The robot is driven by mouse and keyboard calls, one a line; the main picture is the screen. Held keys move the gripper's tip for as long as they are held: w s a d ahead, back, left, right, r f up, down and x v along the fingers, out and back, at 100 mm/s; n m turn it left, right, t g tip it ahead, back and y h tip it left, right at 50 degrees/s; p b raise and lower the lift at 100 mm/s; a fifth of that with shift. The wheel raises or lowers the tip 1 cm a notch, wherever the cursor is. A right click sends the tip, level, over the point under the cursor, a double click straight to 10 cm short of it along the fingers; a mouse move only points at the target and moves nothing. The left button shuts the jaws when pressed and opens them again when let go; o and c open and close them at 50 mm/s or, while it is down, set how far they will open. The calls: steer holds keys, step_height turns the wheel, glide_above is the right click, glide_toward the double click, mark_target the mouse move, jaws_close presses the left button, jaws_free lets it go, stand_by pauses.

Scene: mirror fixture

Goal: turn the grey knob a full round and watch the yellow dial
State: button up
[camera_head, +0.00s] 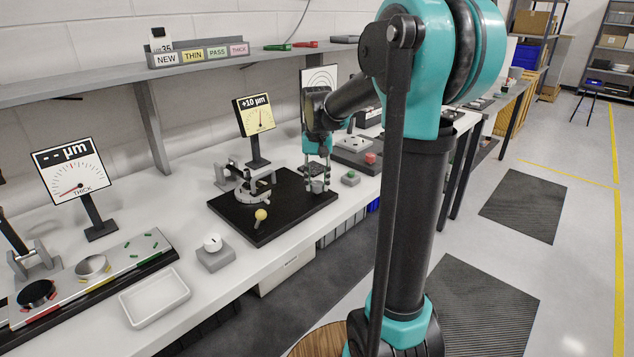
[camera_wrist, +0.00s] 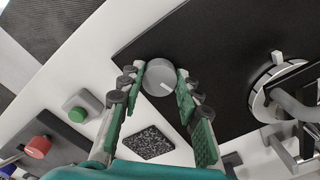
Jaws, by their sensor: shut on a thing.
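The grey knob (camera_wrist: 158,77) is a round cap with a pale line on its top, seen in the wrist view at the edge of a black base plate (camera_head: 226,209). My gripper (camera_wrist: 163,82) has its two green-padded fingers shut on the knob, one on each side. In the head view my gripper (camera_head: 317,172) points down at the plate's right end, and its fingers partly hide the knob. The yellow dial (camera_head: 255,115) stands on a post behind the plate. It reads +10 µm, and its needle points roughly upward.
A grey ring-shaped fixture (camera_head: 253,188) and a yellow-ball lever (camera_head: 261,215) sit on the plate.

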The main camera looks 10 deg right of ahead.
mark_target(318, 184)
steer(key=shift+n, duration=2.3)
steer(key=o, duration=1.2)
steer(key=shift+c, duration=0.2)
step_height(318, 184, up, 12)
steer(key=shift+s, duration=0.1)
